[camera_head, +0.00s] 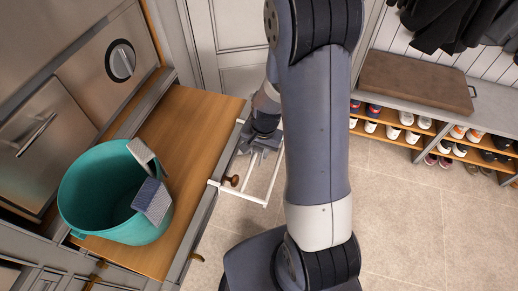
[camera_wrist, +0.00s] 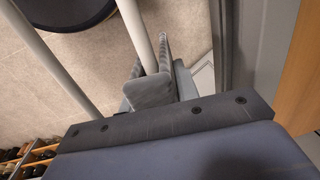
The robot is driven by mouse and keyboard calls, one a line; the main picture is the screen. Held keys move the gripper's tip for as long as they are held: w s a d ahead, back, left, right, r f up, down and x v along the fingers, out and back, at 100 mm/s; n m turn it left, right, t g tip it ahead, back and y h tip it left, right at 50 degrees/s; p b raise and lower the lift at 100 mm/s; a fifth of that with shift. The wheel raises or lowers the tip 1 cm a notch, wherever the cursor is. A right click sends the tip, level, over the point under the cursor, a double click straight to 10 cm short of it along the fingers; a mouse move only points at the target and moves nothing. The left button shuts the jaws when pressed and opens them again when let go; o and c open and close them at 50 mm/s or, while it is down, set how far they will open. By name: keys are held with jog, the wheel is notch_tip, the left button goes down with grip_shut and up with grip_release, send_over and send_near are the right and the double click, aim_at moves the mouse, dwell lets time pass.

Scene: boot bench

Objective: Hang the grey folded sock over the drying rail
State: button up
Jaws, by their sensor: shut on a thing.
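The grey folded sock (camera_wrist: 150,92) is between the fingers of my gripper (camera_wrist: 157,88) in the wrist view. My gripper is shut on it. One white bar of the drying rail (camera_wrist: 139,35) runs up to the sock and passes out of sight behind it. I cannot tell whether the sock touches or rests on that bar. In the head view the white drying rail (camera_head: 251,200) sticks out from the counter edge, with my gripper (camera_head: 263,152) over its far part. The sock is hard to make out there.
A teal bucket (camera_head: 85,190) stands on the wooden counter (camera_head: 185,130) with two grey, pale-edged pieces at its rim. A brown knob (camera_head: 232,181) sits near the rail. A shoe bench (camera_head: 440,121) with a brown cushion (camera_head: 415,82) is at right. Floor between is clear.

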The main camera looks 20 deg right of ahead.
jog(key=o, duration=1)
jog(key=r, duration=0.3)
jog(key=r+p, duration=0.1)
jog(key=r, duration=0.3)
jog(key=d+r, duration=0.1)
jog(key=r, duration=0.2)
jog(key=shift+s+r+p, duration=0.3)
jog(key=shift+s+r, duration=0.05)
jog(key=shift+f, duration=0.1)
jog(key=f, duration=0.3)
jog(key=f+b, duration=0.1)
jog(key=f, duration=0.3)
jog(key=a+f, duration=0.1)
jog(key=f, duration=0.2)
jog(key=shift+w+f+b, duration=0.3)
jog(key=shift+r+p, duration=0.35)
jog(key=shift+r, duration=0.05)
